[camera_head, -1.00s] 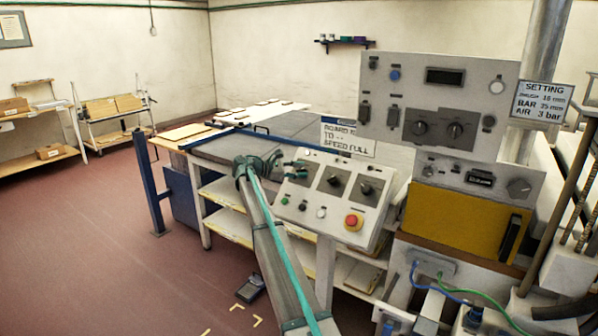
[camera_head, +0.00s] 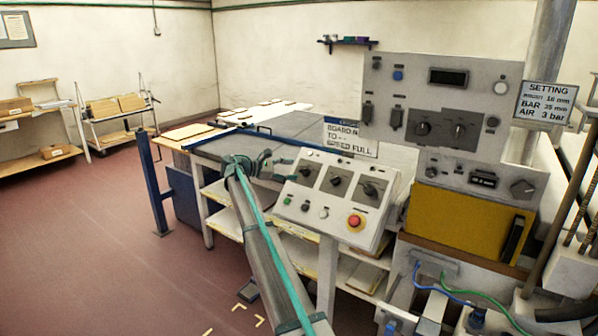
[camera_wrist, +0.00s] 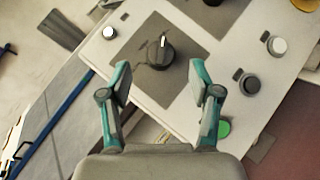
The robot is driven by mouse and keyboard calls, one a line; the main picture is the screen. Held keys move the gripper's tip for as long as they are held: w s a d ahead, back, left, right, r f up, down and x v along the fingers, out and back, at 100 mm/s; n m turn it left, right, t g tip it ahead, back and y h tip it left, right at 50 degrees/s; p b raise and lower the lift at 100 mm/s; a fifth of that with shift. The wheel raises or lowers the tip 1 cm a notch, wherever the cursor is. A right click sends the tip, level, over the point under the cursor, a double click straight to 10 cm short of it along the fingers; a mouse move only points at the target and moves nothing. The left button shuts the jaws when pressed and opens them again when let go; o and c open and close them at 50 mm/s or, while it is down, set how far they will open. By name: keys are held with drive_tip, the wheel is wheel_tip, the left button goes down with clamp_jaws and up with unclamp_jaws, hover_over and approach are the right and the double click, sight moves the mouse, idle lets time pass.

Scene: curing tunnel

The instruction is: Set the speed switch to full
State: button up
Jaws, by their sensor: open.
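A sloped grey control panel (camera_head: 338,205) carries three dark rotary switches: left (camera_head: 305,171), middle (camera_head: 335,181) and right (camera_head: 370,190). Their labels are too small to read, so I cannot tell which is the speed switch. My gripper (camera_head: 284,169) is at the panel's left end, beside the left switch. In the wrist view, my gripper (camera_wrist: 165,78) is open and empty. One dark switch (camera_wrist: 158,53) with a pale pointer mark shows just beyond the fingertips, roughly between them, on a dark square plate. The fingers do not appear to touch it.
The panel also has a green button (camera_head: 287,200), a white button (camera_head: 323,212) and a red stop button (camera_head: 355,221). A sign reading partly "SPEED FULL" (camera_head: 350,138) stands behind it. A taller instrument box (camera_head: 440,105) rises at the right.

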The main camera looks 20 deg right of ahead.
drive_tip(key=a+r, duration=0.1)
drive_tip(key=a, duration=0.5)
drive_tip(key=shift+a+r, duration=0.2)
drive_tip(key=shift+a, duration=0.2)
drive_tip(key=shift+w+r, duration=0.1)
drive_tip(key=shift+w, duration=0.05)
